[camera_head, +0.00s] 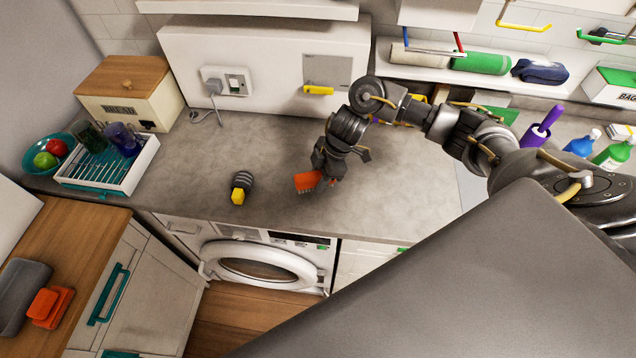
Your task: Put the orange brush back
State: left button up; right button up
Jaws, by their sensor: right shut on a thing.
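The orange brush (306,182) is in my right gripper (331,176), at the front middle of the grey counter (400,195). The brush's orange head with its bristles shows to the left of the fingers. The fingers cover its other end. My right gripper is shut on the brush and points down, low over the counter. I cannot tell whether the brush touches the counter. My left gripper is not in view.
A dark item with a yellow end (241,187) lies left of the brush. A dish rack (108,170) with cups stands at the left. A shelf with rolled towels (482,62) is at the back right.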

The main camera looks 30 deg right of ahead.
notch_tip(320, 180, down, 3)
jog(key=shift+p, duration=0.7)
jog(key=shift+w+f, duration=0.1)
jog(key=shift+f, duration=0.1)
jog(key=shift+f, duration=0.1)
jog(key=o, duration=0.9)
